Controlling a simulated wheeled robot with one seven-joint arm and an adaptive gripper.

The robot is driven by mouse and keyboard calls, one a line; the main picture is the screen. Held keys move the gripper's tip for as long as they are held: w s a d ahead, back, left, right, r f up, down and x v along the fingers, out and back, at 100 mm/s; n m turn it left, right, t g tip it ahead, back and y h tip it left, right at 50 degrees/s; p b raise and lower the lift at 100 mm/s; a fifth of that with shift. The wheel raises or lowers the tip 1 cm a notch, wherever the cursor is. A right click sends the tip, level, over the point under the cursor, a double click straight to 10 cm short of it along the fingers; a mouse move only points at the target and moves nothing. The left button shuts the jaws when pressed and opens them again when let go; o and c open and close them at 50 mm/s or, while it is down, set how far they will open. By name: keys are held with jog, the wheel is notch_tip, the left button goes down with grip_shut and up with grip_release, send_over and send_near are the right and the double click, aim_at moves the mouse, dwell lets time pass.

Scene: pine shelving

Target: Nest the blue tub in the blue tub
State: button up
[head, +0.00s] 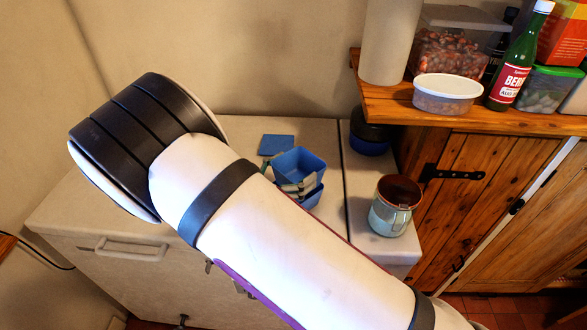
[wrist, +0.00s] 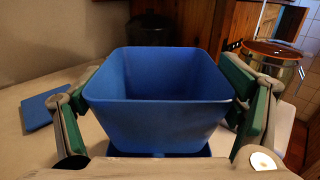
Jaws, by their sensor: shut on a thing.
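My gripper (wrist: 160,98) is shut on a blue tub (wrist: 158,115), with a green-padded finger against its left and right sides. The held tub (head: 300,164) is upright and looks empty inside. A second blue tub (head: 314,196) stands on the pale top surface directly below it, partly hidden by my arm and the held tub. In the wrist view only a strip of blue (wrist: 196,153) shows under the held tub. I cannot tell whether the held tub's base is inside the lower tub or just above it.
A flat blue square (head: 277,145) lies behind the tubs on the pale worktop (head: 240,128). A blue-and-brown mug (head: 395,206) stands to the right, and a dark round pot (head: 370,132) behind it. A wooden shelf (head: 400,112) with bottles and food containers rises at the upper right.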

dwell(0.4)
jog(key=o, duration=1.1)
jog(key=shift+s+a, duration=0.1)
jog(key=v, duration=1.1)
jog(key=shift+s+a, duration=0.25)
jog(key=shift+s, duration=0.05)
